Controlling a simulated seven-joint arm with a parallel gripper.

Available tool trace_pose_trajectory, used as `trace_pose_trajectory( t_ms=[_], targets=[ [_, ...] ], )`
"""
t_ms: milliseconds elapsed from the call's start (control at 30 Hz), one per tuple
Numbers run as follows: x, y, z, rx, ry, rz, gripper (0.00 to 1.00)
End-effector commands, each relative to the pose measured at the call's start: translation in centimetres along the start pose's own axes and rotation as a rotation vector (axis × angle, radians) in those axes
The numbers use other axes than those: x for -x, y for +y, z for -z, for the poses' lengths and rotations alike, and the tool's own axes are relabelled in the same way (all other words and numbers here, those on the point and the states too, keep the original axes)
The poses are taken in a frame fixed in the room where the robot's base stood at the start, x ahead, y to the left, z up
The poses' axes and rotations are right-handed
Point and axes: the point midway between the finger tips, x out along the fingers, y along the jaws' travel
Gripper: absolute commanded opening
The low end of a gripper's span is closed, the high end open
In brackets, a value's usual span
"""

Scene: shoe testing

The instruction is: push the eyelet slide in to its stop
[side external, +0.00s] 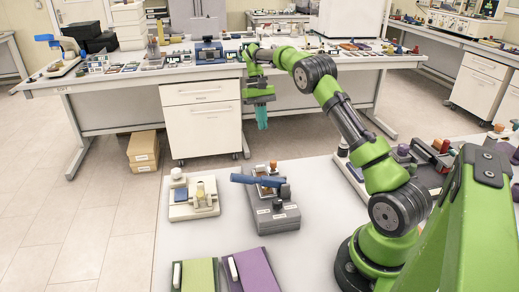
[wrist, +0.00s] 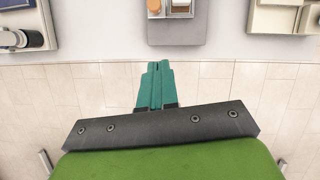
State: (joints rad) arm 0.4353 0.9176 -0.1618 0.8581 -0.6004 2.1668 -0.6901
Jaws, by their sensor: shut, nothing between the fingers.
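My gripper (side external: 262,124) hangs with its teal fingers pointing down, past the far edge of the near table. In the wrist view the fingers (wrist: 156,68) are pressed together and empty, over the tiled floor. A grey fixture (side external: 278,218) with white labels, a blue lever (side external: 257,180) and an orange knob (side external: 273,166) stands on the near table. A grey base with an orange knob (wrist: 181,5) shows at the top of the wrist view, apart from the fingers. I cannot tell which part is the eyelet slide.
A cream fixture (side external: 194,198) stands left of the grey one. Green (side external: 200,275) and purple (side external: 255,270) boards lie at the near edge. Several coloured parts (side external: 430,155) sit at the right. The table (side external: 230,238) is bare between the fixtures and boards.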

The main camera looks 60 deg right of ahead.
Motion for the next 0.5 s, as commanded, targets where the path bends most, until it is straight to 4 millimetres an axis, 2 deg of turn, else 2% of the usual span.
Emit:
trace_pose_trajectory(
  t_ms=[333,500],
  targets=[
    [-7.2,0.0,-0.1,-0.001,-0.005,0.0,0.0],
    [-7.8,0.0,-1.9,-0.002,0.0,0.001,0.0]
  ],
)
